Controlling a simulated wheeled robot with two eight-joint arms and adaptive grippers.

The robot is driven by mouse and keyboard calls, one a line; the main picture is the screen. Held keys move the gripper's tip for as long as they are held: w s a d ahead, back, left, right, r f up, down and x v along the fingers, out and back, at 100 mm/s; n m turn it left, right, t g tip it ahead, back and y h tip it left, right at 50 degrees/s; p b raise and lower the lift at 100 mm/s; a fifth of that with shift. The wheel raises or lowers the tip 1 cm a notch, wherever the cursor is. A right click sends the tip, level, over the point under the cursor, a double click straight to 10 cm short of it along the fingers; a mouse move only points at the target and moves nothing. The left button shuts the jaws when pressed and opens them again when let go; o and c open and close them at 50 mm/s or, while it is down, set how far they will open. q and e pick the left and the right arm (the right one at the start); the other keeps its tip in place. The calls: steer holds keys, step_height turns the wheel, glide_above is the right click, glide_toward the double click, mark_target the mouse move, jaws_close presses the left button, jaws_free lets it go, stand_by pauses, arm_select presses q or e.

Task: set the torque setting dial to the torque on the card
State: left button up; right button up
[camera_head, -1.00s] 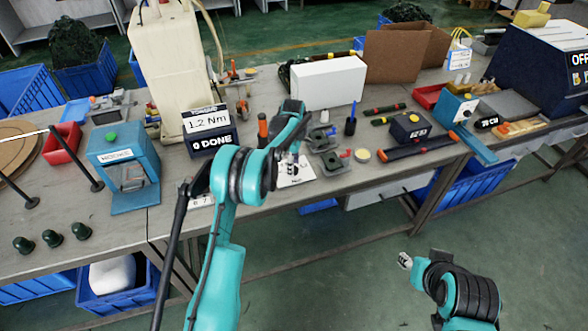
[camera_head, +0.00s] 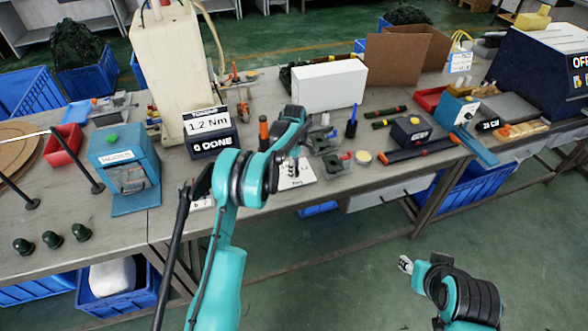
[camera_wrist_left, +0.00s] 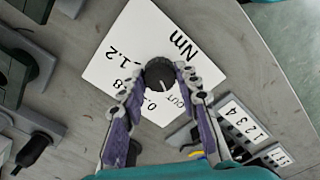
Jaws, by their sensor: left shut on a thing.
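The torque card (camera_head: 207,127) stands at the back left of the bench and reads 1.2 Nm. The torque setting dial (camera_wrist_left: 160,73) is a round black knob on a white scale plate (camera_wrist_left: 112,62), which also shows in the head view (camera_head: 303,177). The plate bears "Nm", "1.2", "OUT" and partly hidden figures. A pale mark on the knob points down the wrist picture, towards the side near "OUT". My left gripper (camera_wrist_left: 158,80) is shut on the dial, one finger on each side. My right gripper (camera_head: 404,264) hangs off the bench front; its finger opening is too small to judge.
A dark box (camera_head: 212,144) reading "0 DONE" stands under the card. A numbered strip (camera_wrist_left: 243,122) is beside the plate.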

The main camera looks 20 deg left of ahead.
arm_select(q)
steer(key=m, duration=0.6)
steer(key=shift+p, duration=0.4)
steer(key=m, duration=0.7)
steer(key=shift+m, duration=0.4)
steer(key=m, duration=0.6)
steer(key=shift+p, duration=0.35)
steer(key=m, duration=0.6)
steer(key=shift+m, duration=0.3)
steer(key=o, duration=1.2)
steer(key=shift+c, duration=0.2)
